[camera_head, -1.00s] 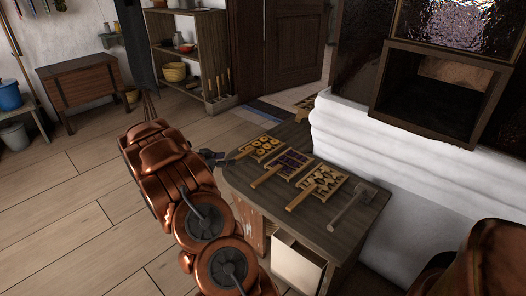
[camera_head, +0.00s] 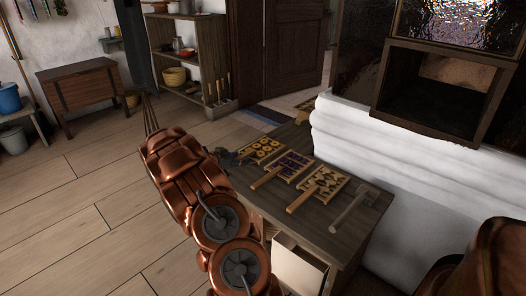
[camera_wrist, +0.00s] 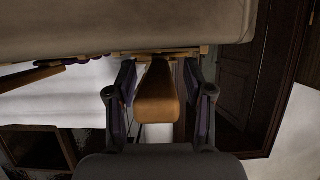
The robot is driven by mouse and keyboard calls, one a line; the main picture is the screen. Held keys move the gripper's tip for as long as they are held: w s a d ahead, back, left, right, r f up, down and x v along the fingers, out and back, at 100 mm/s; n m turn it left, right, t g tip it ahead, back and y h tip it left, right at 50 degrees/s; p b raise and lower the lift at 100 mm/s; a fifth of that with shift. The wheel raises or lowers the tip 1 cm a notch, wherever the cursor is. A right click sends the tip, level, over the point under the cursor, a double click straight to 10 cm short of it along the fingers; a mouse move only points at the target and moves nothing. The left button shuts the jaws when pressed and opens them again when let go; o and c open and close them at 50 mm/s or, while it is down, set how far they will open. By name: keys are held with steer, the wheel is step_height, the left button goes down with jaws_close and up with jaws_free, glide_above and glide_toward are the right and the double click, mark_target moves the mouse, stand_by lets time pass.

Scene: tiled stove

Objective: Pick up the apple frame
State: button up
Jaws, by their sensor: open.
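The apple frame (camera_head: 265,148), a wooden rack with yellow-orange rings, lies on the dark wooden table (camera_head: 331,221), farthest left of three side-by-side handled frames. My gripper (camera_head: 232,157) is at its handle end, partly hidden by my arm. In the wrist view, my gripper (camera_wrist: 158,78) is open, with one finger on each side of a wooden handle (camera_wrist: 157,98). Gaps show between the handle and the fingers. Most of the rack is hidden in the wrist view.
A frame with purple pieces (camera_head: 291,164) and one with brown pieces (camera_head: 322,181) lie to the right. Another frame (camera_head: 303,115) lies at the back. The white stove (camera_head: 360,145) borders the table's right side.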

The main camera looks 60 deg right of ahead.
steer(key=shift+d, duration=0.2)
jaws_close()
stand_by(0.4)
